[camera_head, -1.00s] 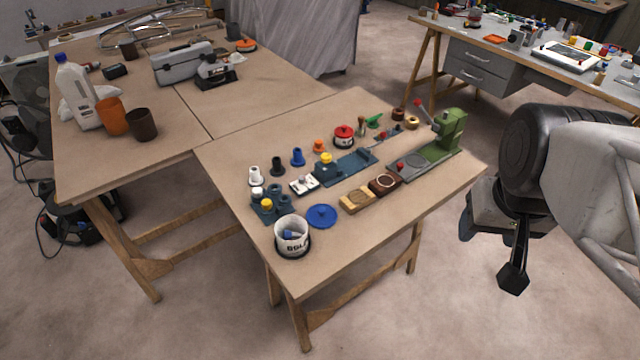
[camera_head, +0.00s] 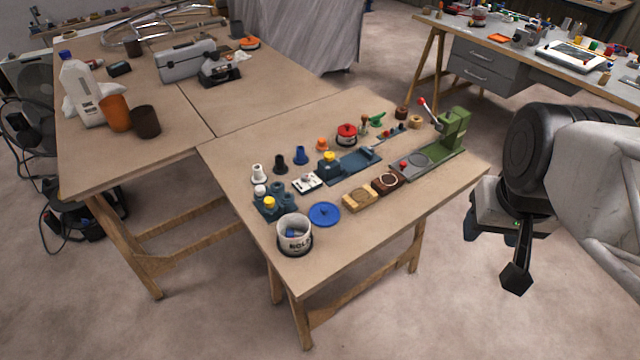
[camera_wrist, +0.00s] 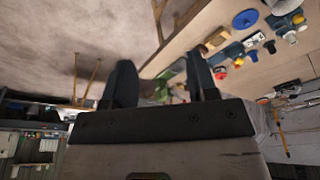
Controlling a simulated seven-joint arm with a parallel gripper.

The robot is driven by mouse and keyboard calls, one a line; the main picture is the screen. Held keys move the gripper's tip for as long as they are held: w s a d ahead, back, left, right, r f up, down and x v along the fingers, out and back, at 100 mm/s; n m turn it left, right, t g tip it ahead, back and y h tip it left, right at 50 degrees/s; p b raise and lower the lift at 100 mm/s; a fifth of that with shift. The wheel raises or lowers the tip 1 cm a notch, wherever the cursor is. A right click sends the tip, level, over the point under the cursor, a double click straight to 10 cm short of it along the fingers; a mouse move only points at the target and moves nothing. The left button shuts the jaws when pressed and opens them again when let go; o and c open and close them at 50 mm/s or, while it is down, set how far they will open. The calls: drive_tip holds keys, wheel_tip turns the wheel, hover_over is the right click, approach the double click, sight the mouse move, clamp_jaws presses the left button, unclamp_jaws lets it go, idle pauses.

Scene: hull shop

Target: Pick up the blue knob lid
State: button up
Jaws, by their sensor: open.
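The blue knob lid (camera_head: 324,214) lies flat on the near part of the small wooden table, just right of a white bucket. It is a round blue disc with a small knob on top. It also shows in the wrist view (camera_wrist: 246,19), near the top right. My gripper (camera_head: 515,262) hangs off the table's right side in the head view, well apart from the lid. In the wrist view the two dark fingers (camera_wrist: 163,85) stand wide apart with nothing between them.
The white bucket (camera_head: 294,236) stands left of the lid, and wooden blocks (camera_head: 357,196) lie to its right. Blue fixtures (camera_head: 272,203) and several small coloured pieces stand behind. A green lever press (camera_head: 452,131) stands at the table's right end. The table's front edge strip is clear.

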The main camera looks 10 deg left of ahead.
drive_tip(key=m+g, duration=0.3)
drive_tip(key=m, duration=0.6)
hover_over(324, 208)
drive_tip(key=f, duration=2.3)
drive_tip(key=shift+d+f, duration=0.25)
drive_tip(key=shift+f, duration=0.05)
drive_tip(key=shift+a+f, duration=0.3)
drive_tip(key=shift+f, duration=1.3)
